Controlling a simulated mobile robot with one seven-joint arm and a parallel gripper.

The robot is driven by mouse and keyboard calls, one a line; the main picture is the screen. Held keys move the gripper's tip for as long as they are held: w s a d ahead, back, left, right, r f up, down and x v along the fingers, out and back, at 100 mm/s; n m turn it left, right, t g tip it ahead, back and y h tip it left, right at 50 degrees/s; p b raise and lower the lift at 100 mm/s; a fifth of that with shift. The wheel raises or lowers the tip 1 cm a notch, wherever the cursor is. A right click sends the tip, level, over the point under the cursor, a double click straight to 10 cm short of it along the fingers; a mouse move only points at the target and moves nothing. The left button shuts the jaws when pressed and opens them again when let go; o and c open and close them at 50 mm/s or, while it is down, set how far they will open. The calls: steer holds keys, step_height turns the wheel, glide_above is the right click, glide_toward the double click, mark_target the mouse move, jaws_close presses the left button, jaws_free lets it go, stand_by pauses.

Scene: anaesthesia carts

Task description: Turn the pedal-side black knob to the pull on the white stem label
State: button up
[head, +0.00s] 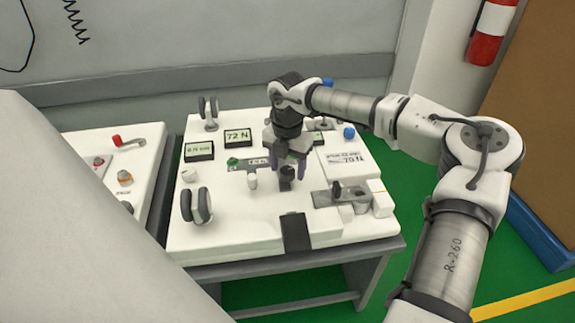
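My gripper (289,168) points down over the middle of the white cart top (235,235). Its two fingers are apart, with a gap between the tips. A small black knob (287,180) stands under and between the fingertips, on the side toward the black pedal-like plate (296,232) at the front edge. I cannot tell whether the fingers touch it. A short white stem (252,180) stands just left of the knob. Displays read "72 N" (238,137) and a smaller "6 N" (199,151); a label at right (347,158) reads about "70 N". Which label belongs to the stem is unclear.
Black wheels (196,206) stand on the cart's left side. A grey bracket with cylinders (340,196) and a white block (380,198) are at right. A blue knob (349,132) is behind. Another white cart (125,160) stands at left. A fire extinguisher (491,32) hangs at upper right.

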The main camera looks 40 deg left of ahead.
mark_target(288, 170)
step_height(288, 170, up, 14)
steer(key=p, duration=0.1)
steer(key=shift+p, duration=0.3)
stand_by(0.3)
steer(key=shift+f, duration=0.1)
stand_by(0.3)
